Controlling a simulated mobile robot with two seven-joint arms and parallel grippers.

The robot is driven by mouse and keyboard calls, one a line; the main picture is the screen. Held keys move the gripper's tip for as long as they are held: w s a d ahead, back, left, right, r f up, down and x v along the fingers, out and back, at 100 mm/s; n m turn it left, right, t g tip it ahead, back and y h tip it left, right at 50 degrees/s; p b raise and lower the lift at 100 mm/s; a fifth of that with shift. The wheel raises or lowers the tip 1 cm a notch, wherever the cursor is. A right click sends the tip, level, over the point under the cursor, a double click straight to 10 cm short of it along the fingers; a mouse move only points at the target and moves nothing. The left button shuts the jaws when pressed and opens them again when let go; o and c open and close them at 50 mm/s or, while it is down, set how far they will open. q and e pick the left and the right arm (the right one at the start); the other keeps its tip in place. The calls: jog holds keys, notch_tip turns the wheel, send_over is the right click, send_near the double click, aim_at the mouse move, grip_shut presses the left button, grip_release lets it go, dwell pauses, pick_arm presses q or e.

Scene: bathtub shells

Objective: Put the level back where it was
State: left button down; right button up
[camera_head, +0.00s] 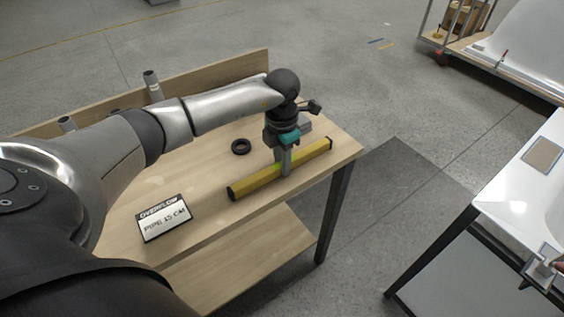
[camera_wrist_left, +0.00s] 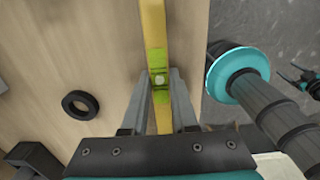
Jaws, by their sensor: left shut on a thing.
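The level is a long yellow bar with dark ends (camera_head: 255,186), near the right front edge of the wooden table (camera_head: 205,152). My left gripper (camera_head: 284,168) comes down from above and is shut around its middle. In the left wrist view the level (camera_wrist_left: 153,25) runs between the two grey fingers of my left gripper (camera_wrist_left: 160,78), with a green vial section just at the fingertips. The level looks flat along the tabletop; whether it touches the wood or hangs slightly above cannot be told. My right gripper cannot be made out.
A black ring (camera_head: 241,146) lies behind the level. A sign reading OVERFLOW (camera_head: 164,217) is on the table to the left. A raised board (camera_head: 215,73) lines the table's back. A white tub shell (camera_head: 515,190) stands at the right, across a floor gap.

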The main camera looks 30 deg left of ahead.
pick_arm(q)
jog(key=shift+r, duration=0.1)
jog(key=c, duration=0.7)
grip_release()
jog(key=shift+r, duration=0.35)
notch_tip(320, 180, up, 11)
jog(key=shift+r+p, duration=0.2)
jog(key=shift+p, duration=0.8)
